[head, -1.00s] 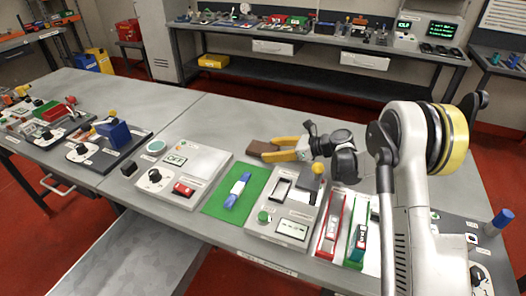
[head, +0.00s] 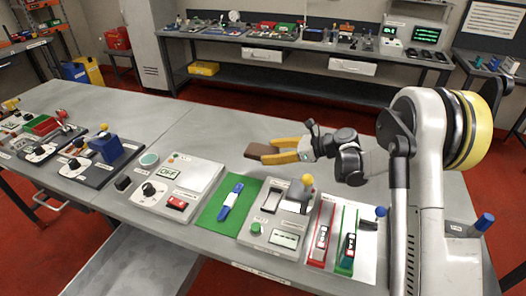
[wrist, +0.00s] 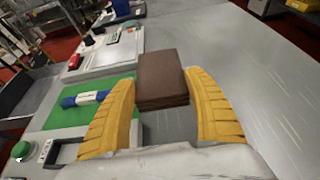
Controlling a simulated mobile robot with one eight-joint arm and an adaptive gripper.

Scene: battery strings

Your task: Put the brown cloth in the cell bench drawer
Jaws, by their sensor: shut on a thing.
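My gripper (head: 274,150) has yellow fingers and is shut on the brown cloth (head: 255,151), a folded flat block. It is held above the grey bench (head: 215,125), behind the green mat. In the wrist view the cloth (wrist: 162,75) sits between the two fingers. A grey drawer (head: 125,265) stands pulled out under the front of the bench at lower left. What I see of its inside is bare, and its near part is cut off by the frame. The cloth is well above and to the right of it.
On the bench stand a panel with an OFF display (head: 166,174), a green mat (head: 208,215) with a blue-ended cell, a tester with a yellow knob (head: 307,180), and red and green strips. A blue block (head: 105,148) stands at left. The bench's back middle is clear.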

